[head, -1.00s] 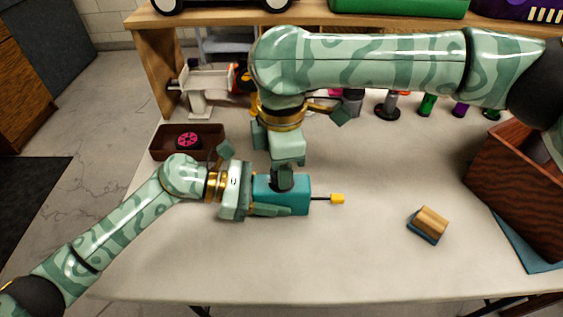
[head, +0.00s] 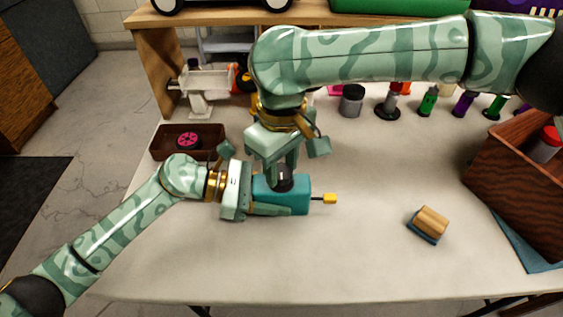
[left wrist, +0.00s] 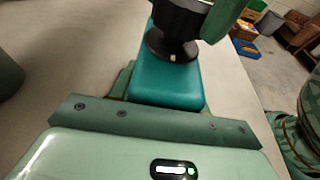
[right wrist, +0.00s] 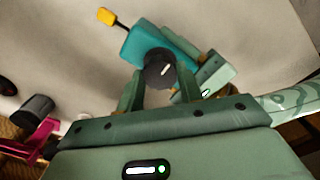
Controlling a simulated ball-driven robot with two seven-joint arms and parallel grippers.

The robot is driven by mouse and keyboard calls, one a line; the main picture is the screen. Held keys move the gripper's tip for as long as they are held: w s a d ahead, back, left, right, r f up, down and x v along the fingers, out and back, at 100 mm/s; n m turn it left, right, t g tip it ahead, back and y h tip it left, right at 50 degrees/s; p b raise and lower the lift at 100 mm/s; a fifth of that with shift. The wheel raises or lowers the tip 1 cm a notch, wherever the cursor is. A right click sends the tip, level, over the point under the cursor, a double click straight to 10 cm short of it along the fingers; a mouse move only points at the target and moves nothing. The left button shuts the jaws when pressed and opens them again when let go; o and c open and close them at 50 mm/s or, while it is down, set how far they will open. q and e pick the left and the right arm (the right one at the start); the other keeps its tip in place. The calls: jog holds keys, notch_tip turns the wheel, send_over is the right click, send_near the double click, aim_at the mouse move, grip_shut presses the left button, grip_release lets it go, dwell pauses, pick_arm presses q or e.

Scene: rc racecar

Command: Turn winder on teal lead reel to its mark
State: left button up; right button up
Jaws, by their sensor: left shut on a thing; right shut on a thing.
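The teal lead reel (head: 297,190) is a box lying on the table, with a yellow-tipped lead (head: 330,199) sticking out to its right. Its winder (head: 283,181) is a round black knob on top. My left gripper (head: 264,194) is shut on the reel's left end. My right gripper (head: 284,172) is above, pointing down, shut on the winder. In the right wrist view the winder (right wrist: 158,72) shows a white line on its face, between my fingertips. In the left wrist view a small pale spot shows at the winder's base (left wrist: 172,54). I cannot tell whether line and mark agree.
A brown tray (head: 215,142) with a pink wheel stands at the back left. A wooden block on a blue base (head: 429,224) lies at the right. Several small bottles and a grey jar (head: 351,101) line the back. A wooden crate (head: 515,185) stands far right. The front is clear.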

jog(key=m, duration=0.4)
jog(key=shift+m, duration=0.3)
jog(key=m, duration=0.4)
jog(key=shift+m, duration=0.3)
pick_arm(q)
jog(key=shift+s, duration=0.1)
pick_arm(e)
jog(key=m, duration=0.4)
jog(key=shift+m, duration=2.5)
jog(key=shift+w, duration=0.1)
jog(key=o, duration=1)
